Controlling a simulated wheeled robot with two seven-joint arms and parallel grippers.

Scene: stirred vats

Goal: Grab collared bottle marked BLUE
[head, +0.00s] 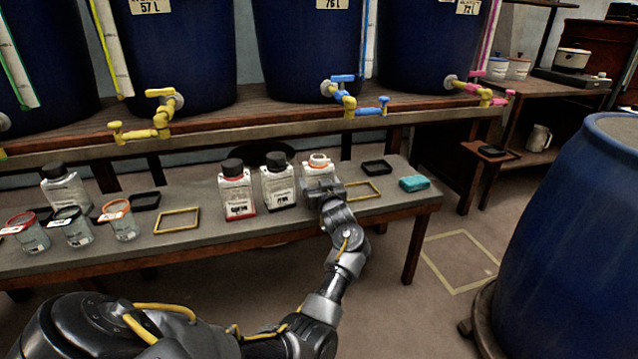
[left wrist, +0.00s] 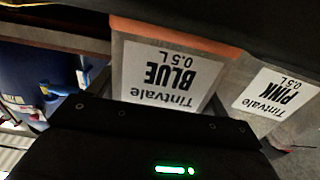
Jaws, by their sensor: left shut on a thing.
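The bottle marked BLUE (head: 318,168) has an orange collar and stands at the right of a row of three on the bench. Its upside-down label and orange band fill the middle of the left wrist view (left wrist: 165,75). My left gripper (head: 321,187) is shut on this bottle from the front and hides its lower part. I cannot tell whether its base touches the bench. A black-capped bottle marked PINK (left wrist: 275,95) is close beside it; in the head view it appears as the middle bottle (head: 279,183). My right gripper is not in view.
A black-capped bottle with a red base (head: 236,192) stands left of the row. Yellow frame (head: 362,191), black tray (head: 376,167) and teal sponge (head: 414,183) lie to the right. Collared jars (head: 119,222) stand at left. Taps (head: 345,98) overhang behind. A blue barrel (head: 570,250) stands right.

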